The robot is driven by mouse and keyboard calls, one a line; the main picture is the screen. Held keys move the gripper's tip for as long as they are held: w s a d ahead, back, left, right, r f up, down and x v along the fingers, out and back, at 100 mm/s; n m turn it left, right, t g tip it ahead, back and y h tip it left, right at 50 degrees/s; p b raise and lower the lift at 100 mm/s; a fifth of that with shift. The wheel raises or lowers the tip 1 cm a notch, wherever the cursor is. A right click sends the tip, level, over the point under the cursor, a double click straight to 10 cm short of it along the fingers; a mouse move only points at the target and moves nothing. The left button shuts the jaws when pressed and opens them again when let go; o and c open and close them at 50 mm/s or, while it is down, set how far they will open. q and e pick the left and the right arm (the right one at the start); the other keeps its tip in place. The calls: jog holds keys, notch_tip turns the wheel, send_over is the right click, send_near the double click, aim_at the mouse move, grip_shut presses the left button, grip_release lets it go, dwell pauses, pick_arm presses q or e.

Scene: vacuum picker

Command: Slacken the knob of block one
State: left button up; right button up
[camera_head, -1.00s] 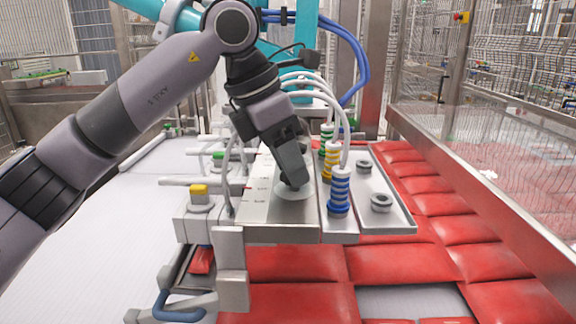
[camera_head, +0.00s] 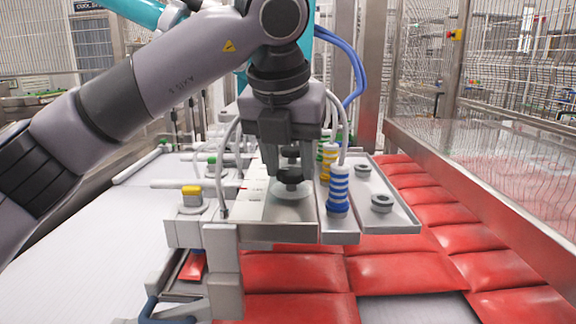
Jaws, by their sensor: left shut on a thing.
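A black knob (camera_head: 289,176) stands on a pale round disc (camera_head: 292,190) on the nearest grey block (camera_head: 285,210), which has a scale on its left side. My left gripper (camera_head: 290,170) comes down from above, its fingers on either side of the knob. It is shut on the knob, which shows between the fingers. I cannot read which block is numbered one. My right gripper is not in view.
A blue-ringed suction cup (camera_head: 338,188) with a white hose stands close to the right of the gripper, with yellow and green ones behind. A metal tray (camera_head: 400,215) holds spare fittings. A yellow-capped fitting (camera_head: 192,196) is at left. Red bags (camera_head: 300,285) lie below.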

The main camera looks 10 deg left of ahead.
pick_arm(q)
jog(key=n+y, duration=0.1)
jog(key=n, duration=0.3)
jog(key=shift+d+n+y+b, duration=0.2)
jog(key=shift+n+y+b, duration=0.1)
jog(key=shift+y, duration=0.1)
jog(key=shift+w+d+r+n+g+y+p, duration=0.15)
jog(key=shift+n+g+y, duration=0.15)
jog(key=shift+n, duration=0.7)
jog(key=shift+s+f+n+g+y+p, duration=0.15)
jog(key=shift+n+y, duration=0.25)
jog(key=shift+n, duration=0.6)
jog(key=shift+w, duration=0.1)
jog(key=o, duration=1.1)
jog(key=shift+g, duration=0.25)
jog(key=shift+c, duration=0.2)
jog(key=shift+r, duration=0.1)
jog(key=p+v, duration=0.1)
jog(key=v, duration=0.6)
